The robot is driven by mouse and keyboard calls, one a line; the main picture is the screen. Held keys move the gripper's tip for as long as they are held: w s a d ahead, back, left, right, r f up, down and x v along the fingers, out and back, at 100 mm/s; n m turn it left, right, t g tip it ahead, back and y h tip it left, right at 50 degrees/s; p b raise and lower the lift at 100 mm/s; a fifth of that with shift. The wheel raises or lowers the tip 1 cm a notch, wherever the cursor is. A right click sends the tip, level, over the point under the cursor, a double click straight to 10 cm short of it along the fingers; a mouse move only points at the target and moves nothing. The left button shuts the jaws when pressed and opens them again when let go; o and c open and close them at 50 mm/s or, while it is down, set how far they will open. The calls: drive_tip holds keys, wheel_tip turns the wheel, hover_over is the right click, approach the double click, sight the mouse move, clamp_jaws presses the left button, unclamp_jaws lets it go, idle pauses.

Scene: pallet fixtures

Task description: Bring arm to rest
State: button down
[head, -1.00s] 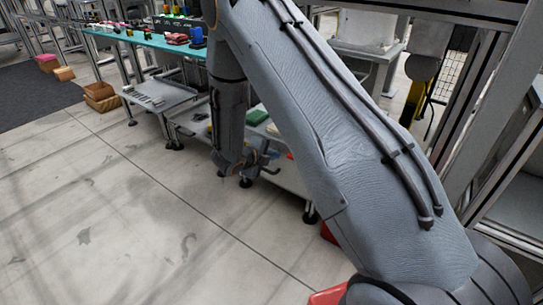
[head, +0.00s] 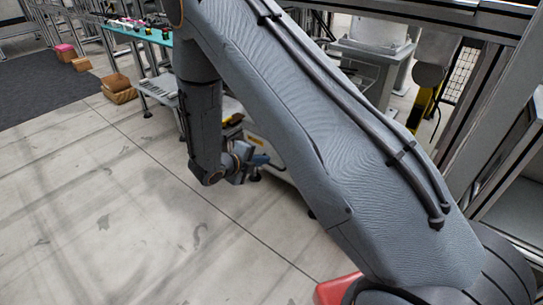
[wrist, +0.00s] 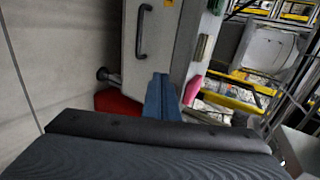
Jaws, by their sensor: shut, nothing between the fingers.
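My arm crosses the head view from the lower right to the upper left, then bends down. My gripper (head: 262,160) hangs at its end, low over the floor beside a light-coloured low unit; in the head view it is small and partly hidden by my wrist. In the wrist view its blue fingers (wrist: 162,97) lie together with nothing between them.
A teal-topped table (head: 150,36) with small items stands at the upper left, partly hidden by my arm. Brown boxes (head: 118,90) sit on the floor. A white panel with a black handle (wrist: 142,30) is near my gripper. Floor at left (head: 90,200) is clear.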

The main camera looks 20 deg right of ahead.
drive_tip(key=s+a+r+m+g+y, duration=0.1)
drive_tip(key=s+a+r+m+g, duration=0.2)
drive_tip(key=s+r+m, duration=0.5)
drive_tip(key=s+a+r+m+g+y, duration=0.1)
drive_tip(key=s+a+r+m+g, duration=0.1)
drive_tip(key=s+r+m, duration=0.55)
drive_tip(key=s+a+r+m+g+y, duration=0.1)
drive_tip(key=s+a+r+m+y, duration=0.25)
drive_tip(key=s+m, duration=0.35)
drive_tip(key=s+a+r+m+y, duration=0.25)
drive_tip(key=s+a+m, duration=0.25)
drive_tip(key=s+m, duration=0.25)
drive_tip(key=s+a+r+m+g+y, duration=0.1)
drive_tip(key=s+a+r+m+y, duration=0.25)
drive_tip(key=s+m, duration=0.4)
drive_tip(key=d+r+m+h+p, duration=0.1)
drive_tip(key=d+r+m+p, duration=0.1)
drive_tip(key=d+r+p, duration=0.7)
drive_tip(key=d+r+m+p, duration=0.3)
drive_tip(key=d+r+p, duration=0.7)
drive_tip(key=r+p, duration=0.6)
drive_tip(key=p, duration=0.8)
drive_tip(key=shift+s+d+m+h+p, duration=0.2)
drive_tip(key=shift+d+m+h+p, duration=0.1)
drive_tip(key=shift+m+h+p, duration=0.05)
